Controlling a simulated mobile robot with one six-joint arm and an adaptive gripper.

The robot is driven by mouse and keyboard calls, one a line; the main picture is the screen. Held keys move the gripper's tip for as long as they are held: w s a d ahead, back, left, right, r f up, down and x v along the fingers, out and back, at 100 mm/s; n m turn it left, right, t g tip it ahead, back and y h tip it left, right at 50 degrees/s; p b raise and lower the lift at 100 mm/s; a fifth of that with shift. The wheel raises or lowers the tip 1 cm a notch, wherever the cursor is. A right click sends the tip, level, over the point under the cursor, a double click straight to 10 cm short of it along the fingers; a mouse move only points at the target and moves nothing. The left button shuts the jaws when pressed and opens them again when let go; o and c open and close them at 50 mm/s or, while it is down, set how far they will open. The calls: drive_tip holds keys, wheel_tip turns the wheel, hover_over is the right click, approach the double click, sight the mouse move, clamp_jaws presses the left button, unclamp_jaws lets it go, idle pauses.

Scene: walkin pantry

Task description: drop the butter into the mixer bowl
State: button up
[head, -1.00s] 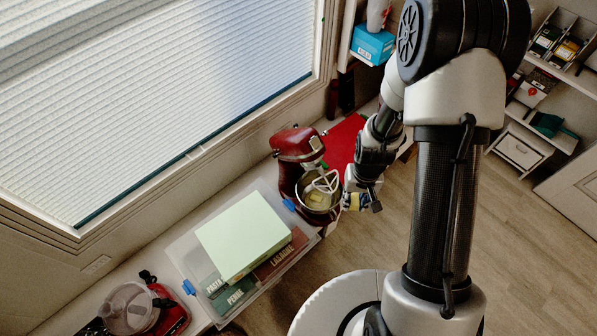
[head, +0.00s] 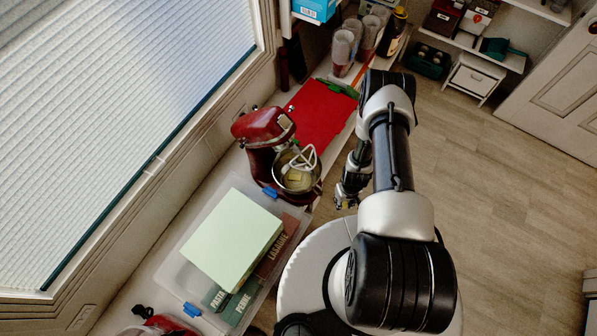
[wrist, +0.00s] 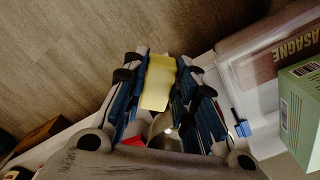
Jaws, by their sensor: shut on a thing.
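A yellow block of butter (wrist: 158,83) is between the blue-padded fingers of my gripper (wrist: 160,95) in the wrist view. My gripper is shut on it. In the head view my gripper (head: 345,198) hangs to the right of the mixer bowl (head: 313,188), apart from it, and the butter there is too small to make out clearly. The bowl is metal, under the tilted-up head of a red stand mixer (head: 264,126). A white beater hangs over the bowl, and something pale yellow shows inside it. In the wrist view part of the bowl (wrist: 160,125) shows behind the fingers.
A clear bin (head: 178,262) with pasta and lasagne boxes and a pale green box (head: 232,235) stands in front of the mixer. A red mat (head: 318,112) and several cups lie behind it. Open floor (head: 480,190) is on the right.

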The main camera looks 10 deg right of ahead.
drive_tip(key=w+a+f+b, duration=0.3)
drive_tip(key=w+a+b, duration=0.3)
drive_tip(key=w+a, duration=0.6)
drive_tip(key=shift+w+a+f, duration=0.3)
drive_tip(key=shift+f, duration=0.2)
drive_tip(key=o, duration=1.1)
drive_tip(key=shift+c, duration=0.2)
wheel_tip(320, 180, up, 12)
drive_tip(key=p, duration=0.4)
drive_tip(key=shift+r, duration=0.25)
